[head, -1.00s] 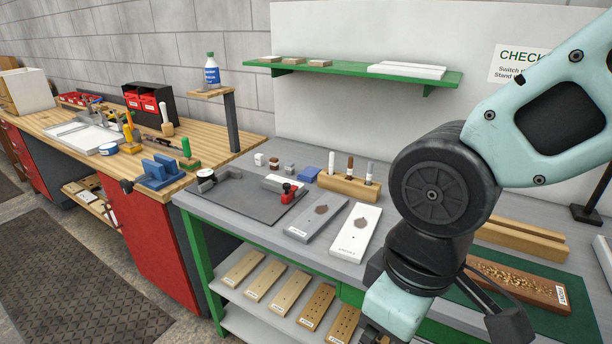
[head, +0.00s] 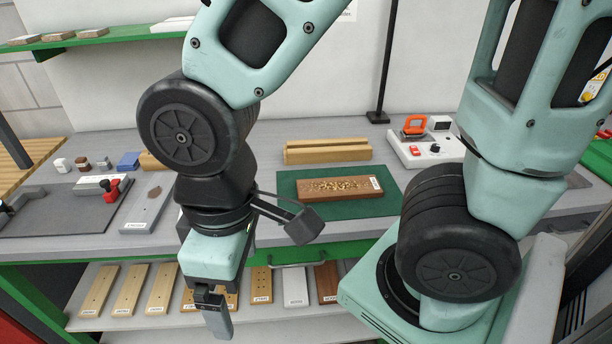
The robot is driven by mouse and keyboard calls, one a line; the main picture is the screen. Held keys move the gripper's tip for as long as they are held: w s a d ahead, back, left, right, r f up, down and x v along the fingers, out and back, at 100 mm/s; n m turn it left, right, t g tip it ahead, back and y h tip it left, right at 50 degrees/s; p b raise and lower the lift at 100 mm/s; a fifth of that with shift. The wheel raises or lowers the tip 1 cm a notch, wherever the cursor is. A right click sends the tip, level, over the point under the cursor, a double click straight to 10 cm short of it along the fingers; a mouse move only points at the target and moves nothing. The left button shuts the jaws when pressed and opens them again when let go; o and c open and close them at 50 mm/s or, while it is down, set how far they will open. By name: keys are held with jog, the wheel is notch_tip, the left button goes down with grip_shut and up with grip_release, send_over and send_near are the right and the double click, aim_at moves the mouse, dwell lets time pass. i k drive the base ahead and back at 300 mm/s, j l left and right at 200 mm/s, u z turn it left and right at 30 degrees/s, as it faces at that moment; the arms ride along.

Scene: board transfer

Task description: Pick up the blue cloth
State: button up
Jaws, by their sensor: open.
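The blue cloth (head: 128,161) is a small, flat folded blue square on the grey workbench, at the left of the head view. My gripper (head: 212,308) hangs at the lower middle-left, pointing down in front of the bench's front edge. It is below and to the right of the cloth in the picture, well apart from it. The gripper is open, with nothing seen between its fingers, though they partly overlap in this view.
A green mat (head: 290,208) holds a wooden board (head: 340,188) with brass-coloured bits. Wooden bars (head: 327,151) and a white device (head: 432,148) stand behind. A wooden block (head: 152,161) is beside the cloth. Several boards lie on the lower shelf (head: 110,322).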

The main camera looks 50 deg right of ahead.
aim_at(130, 162)
jog(key=i+j+z, duration=0.15)
jog(key=z, duration=0.3)
jog(key=i+j+z, duration=0.15)
jog(key=j+z, duration=0.15)
jog(key=z, duration=0.15)
jog(key=i+j+z, duration=0.1)
jog(key=j, duration=0.4)
jog(key=i+j+z, duration=0.15)
jog(key=j, duration=0.4)
jog(key=i+j+z, duration=0.1)
jog(key=j, duration=0.4)
jog(key=i+j+z, duration=0.1)
jog(key=j, duration=0.45)
jog(key=i+j, duration=0.1)
jog(key=j, duration=0.4)
jog(key=i+j, duration=0.1)
jog(key=j, duration=0.4)
